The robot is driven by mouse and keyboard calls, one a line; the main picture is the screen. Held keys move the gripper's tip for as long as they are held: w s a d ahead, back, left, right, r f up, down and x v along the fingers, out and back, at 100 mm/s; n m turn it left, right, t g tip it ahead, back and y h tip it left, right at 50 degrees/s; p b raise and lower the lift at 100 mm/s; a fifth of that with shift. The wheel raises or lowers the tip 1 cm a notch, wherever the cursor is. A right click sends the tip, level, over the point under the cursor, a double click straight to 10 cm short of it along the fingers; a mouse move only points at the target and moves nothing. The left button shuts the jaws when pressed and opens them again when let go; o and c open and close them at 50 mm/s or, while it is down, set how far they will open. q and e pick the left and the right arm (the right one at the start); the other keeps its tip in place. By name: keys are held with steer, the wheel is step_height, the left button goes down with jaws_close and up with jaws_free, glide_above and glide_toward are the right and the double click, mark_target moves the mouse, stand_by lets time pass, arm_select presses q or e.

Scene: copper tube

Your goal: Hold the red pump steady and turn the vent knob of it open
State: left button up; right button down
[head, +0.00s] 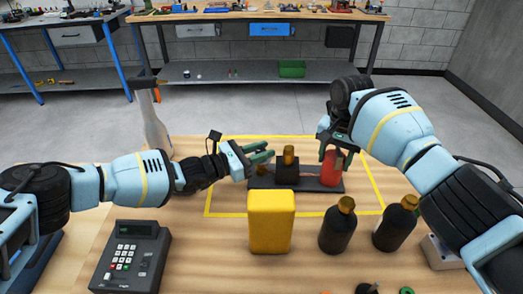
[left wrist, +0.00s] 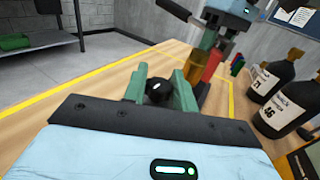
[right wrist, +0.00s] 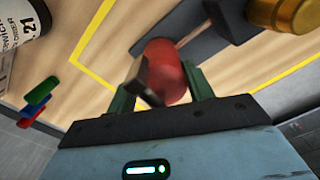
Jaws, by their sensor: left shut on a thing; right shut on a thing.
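The red pump (head: 330,170) is a red cylinder at the right end of a dark base (head: 312,185). A black block (head: 287,172) with a brass cylinder (head: 288,153) stands mid-base. My right gripper (head: 338,148) is shut on the red pump, which also shows between its fingers in the right wrist view (right wrist: 166,65). My left gripper (head: 264,157) is at the base's left end. In the left wrist view a round black knob (left wrist: 157,91) sits between its green fingers, and it is shut on this knob. The knob is not clear in the head view.
A yellow box (head: 271,225) and two black bottles (head: 338,232) (head: 395,228) stand in front of the base. A keypad terminal (head: 131,258) is at the front left. Yellow tape (head: 210,205) outlines the area around the base. The wood behind the base is clear.

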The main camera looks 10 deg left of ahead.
arm_select(q)
steer(key=o, duration=0.9)
steer(key=shift+o, duration=0.2)
steer(key=v, duration=1.2)
arm_select(e)
steer(key=c, duration=0.5)
jaws_free()
steer(key=shift+r, duration=0.1)
